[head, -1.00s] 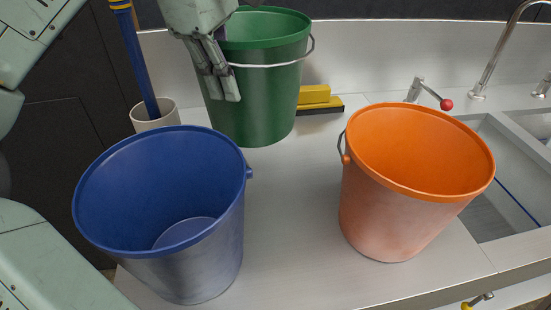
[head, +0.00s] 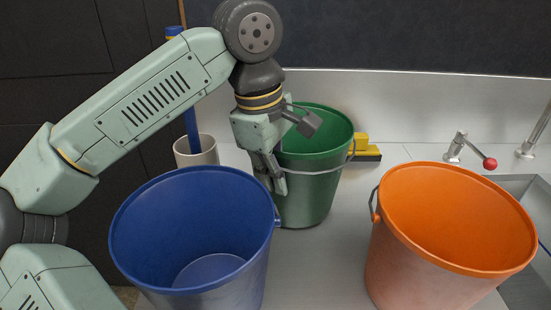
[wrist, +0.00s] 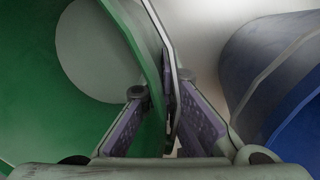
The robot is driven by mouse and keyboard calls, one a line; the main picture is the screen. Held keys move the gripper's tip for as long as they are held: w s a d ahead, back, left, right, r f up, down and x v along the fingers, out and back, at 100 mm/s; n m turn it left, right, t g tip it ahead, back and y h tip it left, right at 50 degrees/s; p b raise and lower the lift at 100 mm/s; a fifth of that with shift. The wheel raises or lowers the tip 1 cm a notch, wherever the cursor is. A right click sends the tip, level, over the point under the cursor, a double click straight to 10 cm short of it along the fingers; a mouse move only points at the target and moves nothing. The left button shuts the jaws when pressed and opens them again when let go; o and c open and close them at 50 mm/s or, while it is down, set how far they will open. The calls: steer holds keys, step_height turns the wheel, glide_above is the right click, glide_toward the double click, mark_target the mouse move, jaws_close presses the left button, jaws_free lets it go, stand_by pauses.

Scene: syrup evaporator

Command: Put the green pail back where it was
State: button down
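The green pail (head: 312,196) is upright at the back of the counter, behind and between the blue and orange pails. Its base is at or very near the counter; I cannot tell whether it touches. My gripper (head: 268,180) reaches down over its left rim, one finger outside. In the wrist view, the green pail's wall (wrist: 88,25) and its pale wire handle run between my gripper's purple finger pads (wrist: 168,110), which are closed on the wall. The pail looks empty inside.
The blue pail (head: 188,285) stands close in front on the left, and the orange pail (head: 410,270) on the right. A white pot (head: 196,152) with a blue-handled tool is behind left. A yellow block (head: 366,153), a red-knobbed tap (head: 456,150) and a sink (head: 525,290) lie to the right.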

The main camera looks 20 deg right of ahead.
steer(key=shift+f, duration=0.25)
steer(key=shift+f, duration=0.15)
steer(key=c, duration=1.8)
jaws_free()
step_height(320, 180, up, 12)
steer(key=a+b, duration=0.1)
steer(key=a, duration=0.1)
steer(key=shift+s, duration=0.15)
